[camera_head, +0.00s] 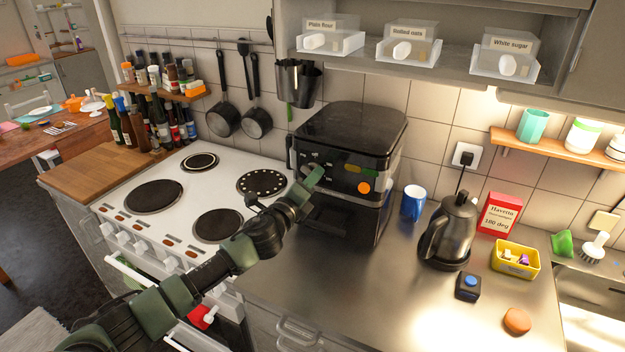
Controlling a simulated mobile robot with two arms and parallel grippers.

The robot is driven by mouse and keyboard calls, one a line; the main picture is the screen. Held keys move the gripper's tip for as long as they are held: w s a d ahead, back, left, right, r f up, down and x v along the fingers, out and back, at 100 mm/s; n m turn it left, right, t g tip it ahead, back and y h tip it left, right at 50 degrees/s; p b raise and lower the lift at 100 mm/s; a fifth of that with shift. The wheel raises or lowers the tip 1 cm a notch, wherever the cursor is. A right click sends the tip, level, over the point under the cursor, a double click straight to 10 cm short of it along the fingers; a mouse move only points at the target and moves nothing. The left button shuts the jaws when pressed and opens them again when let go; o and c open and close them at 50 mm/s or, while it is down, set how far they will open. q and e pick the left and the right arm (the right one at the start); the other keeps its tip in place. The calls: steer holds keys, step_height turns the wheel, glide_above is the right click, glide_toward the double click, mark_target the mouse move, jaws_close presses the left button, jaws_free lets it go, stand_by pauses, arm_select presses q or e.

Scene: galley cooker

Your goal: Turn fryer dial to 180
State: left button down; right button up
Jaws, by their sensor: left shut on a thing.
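The black fryer (355,128) stands on the steel counter just right of the cooker. My left gripper (314,175) reaches the left part of this panel and is shut on the fryer dial. The gripper covers the dial, so its setting cannot be read. A red box (499,214) at the back of the counter reads "Havetto" and "180 deg". My right gripper is not in view.
The white cooker (200,205) lies under my left arm. A blue mug (413,203), a dark kettle (449,232) and a yellow tub (515,259) stand right of the fryer. Shelf bins hang above. The counter front is mostly clear.

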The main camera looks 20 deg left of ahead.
arm_select(q)
steer(key=shift+a+r, duration=0.1)
steer(key=shift+r, duration=0.05)
steer(key=c, duration=1.3)
jaws_free()
steer(key=s+b, duration=0.2)
steer(key=s, duration=0.5)
steer(key=shift+s+a, duration=0.3)
steer(key=shift+a, duration=0.05)
